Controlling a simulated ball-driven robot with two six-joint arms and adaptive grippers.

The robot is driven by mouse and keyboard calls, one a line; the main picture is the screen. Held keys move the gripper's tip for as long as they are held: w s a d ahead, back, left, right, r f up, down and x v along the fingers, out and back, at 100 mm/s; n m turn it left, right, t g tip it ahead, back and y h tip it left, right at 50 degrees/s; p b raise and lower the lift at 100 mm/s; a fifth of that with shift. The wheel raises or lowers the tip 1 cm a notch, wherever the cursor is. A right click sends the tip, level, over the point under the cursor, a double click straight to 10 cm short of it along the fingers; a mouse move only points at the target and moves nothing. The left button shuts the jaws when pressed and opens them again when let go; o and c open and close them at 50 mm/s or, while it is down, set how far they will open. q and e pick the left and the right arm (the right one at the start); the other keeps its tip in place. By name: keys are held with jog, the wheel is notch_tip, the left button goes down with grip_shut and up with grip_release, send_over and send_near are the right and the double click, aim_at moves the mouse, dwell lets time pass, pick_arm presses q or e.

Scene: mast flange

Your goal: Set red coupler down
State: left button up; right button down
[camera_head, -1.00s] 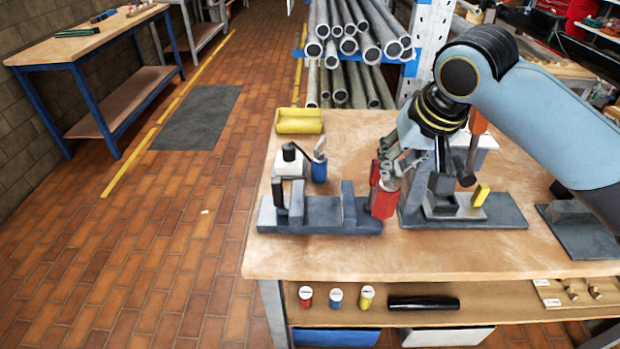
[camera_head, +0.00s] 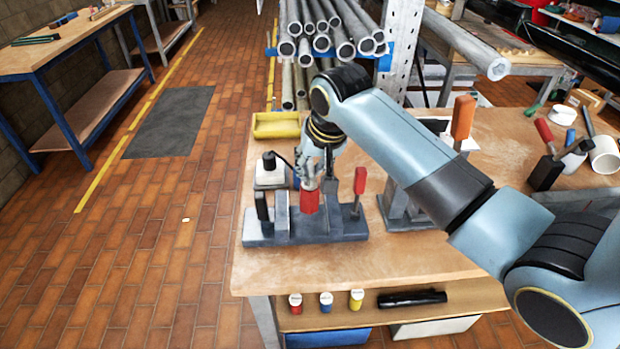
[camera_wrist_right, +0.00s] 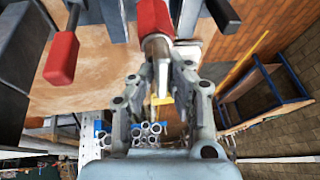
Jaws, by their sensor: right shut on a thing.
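The red coupler (camera_head: 309,201) is upright over the dark grey fixture (camera_head: 262,238) on the bench, between its grey blocks. Whether it touches the fixture's base I cannot tell. My right gripper (camera_head: 310,180) is above it, shut on its metal top end. In the right wrist view the fingers (camera_wrist_right: 160,72) close around the metal neck of the coupler (camera_wrist_right: 153,18). My left gripper is in neither view.
A red-handled clamp (camera_head: 359,181) stands close to the right of the coupler, and a black upright (camera_head: 262,207) stands at the fixture's left. A yellow tray (camera_head: 276,125) lies behind. The bench front is clear.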

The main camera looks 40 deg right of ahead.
jog(key=shift+w+a+f, duration=0.1)
jog(key=shift+w+f, duration=0.05)
jog(key=shift+w, duration=0.05)
notch_tip(320, 180, down, 3)
jog(key=shift+f+p, duration=0.2)
jog(key=shift+p, duration=0.2)
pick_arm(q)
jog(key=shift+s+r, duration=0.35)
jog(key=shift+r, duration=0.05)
pick_arm(e)
jog(key=shift+f, duration=0.25)
jog(key=c, duration=1.3)
grip_release()
jog(key=shift+s+f, duration=0.1)
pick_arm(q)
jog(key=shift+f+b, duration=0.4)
pick_arm(e)
jog(key=v, duration=1.2)
